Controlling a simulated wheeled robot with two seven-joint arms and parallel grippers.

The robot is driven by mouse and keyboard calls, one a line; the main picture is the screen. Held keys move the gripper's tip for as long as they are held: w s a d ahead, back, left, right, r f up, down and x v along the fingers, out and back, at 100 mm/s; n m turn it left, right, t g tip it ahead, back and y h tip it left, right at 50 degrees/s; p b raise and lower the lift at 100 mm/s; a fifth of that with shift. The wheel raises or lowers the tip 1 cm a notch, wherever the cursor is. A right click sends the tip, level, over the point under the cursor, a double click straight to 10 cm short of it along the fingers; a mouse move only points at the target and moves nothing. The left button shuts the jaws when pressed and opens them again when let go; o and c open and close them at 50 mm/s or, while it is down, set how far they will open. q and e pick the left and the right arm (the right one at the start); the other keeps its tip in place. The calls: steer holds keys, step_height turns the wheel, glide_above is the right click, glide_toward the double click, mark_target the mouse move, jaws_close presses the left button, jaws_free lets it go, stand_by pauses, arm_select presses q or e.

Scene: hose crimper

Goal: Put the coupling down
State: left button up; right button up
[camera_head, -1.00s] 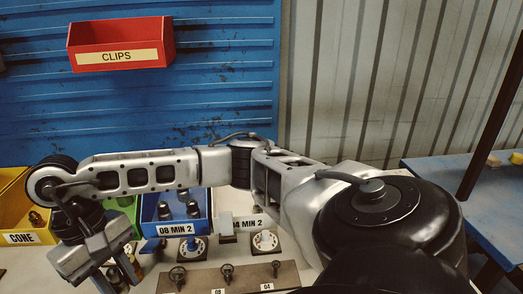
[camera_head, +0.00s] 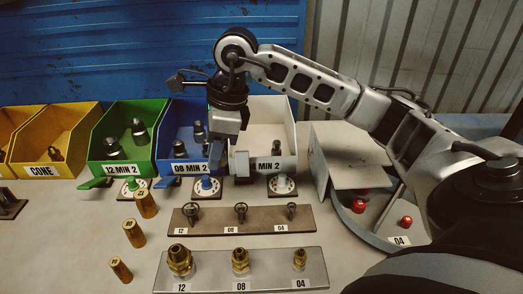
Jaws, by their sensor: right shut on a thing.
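My right gripper (camera_head: 216,155) reaches in from the right and points down in front of the blue bin (camera_head: 172,141) and beside the white bin (camera_head: 250,125). It is shut on the coupling, which its fingers mostly hide. Dark metal couplings (camera_head: 139,131) stand in the green bin (camera_head: 107,145), more in the blue bin, and one (camera_head: 276,147) in the white bin. Brass fittings (camera_head: 180,260) stand on a grey plate (camera_head: 210,283) marked 12, 08 and 04. My left gripper is not in view.
A brown plate (camera_head: 262,228) with small eyed pins lies behind the grey plate. Brass cylinders (camera_head: 133,233) stand to the left. Round dials (camera_head: 206,188) sit before the bins. A divided tray (camera_head: 372,237) with red parts is at right. Bare table shows at lower left.

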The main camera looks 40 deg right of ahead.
steer(key=d+m+h, duration=0.1)
steer(key=m, duration=0.3)
steer(key=w+d+r+m+t+h+b, duration=0.1)
steer(key=m, duration=0.3)
steer(key=d+m+b, duration=0.1)
steer(key=m, duration=0.3)
steer(key=shift+w+d+r+h, duration=0.2)
steer(key=shift+w+d+h, duration=0.1)
steer(key=shift+h, duration=0.1)
steer(key=m+h, duration=0.1)
steer(key=m, duration=0.5)
glide_toward(260, 149)
steer(key=shift+w+a+f+p, duration=0.35)
steer(key=shift+w+f, duration=0.1)
steer(key=shift+f, duration=0.25)
steer(key=shift+w+d+f, duration=0.15)
steer(key=shift+d+f, duration=0.2)
steer(key=shift+f, duration=0.15)
steer(key=shift+s+p+x, duration=0.15)
steer(key=shift+p+x, duration=0.05)
steer(key=shift+x, duration=0.7)
steer(key=shift+s+p+x, duration=0.15)
steer(key=shift+s+x, duration=0.05)
steer(key=shift+x, duration=0.7)
steer(key=shift+f, duration=0.15)
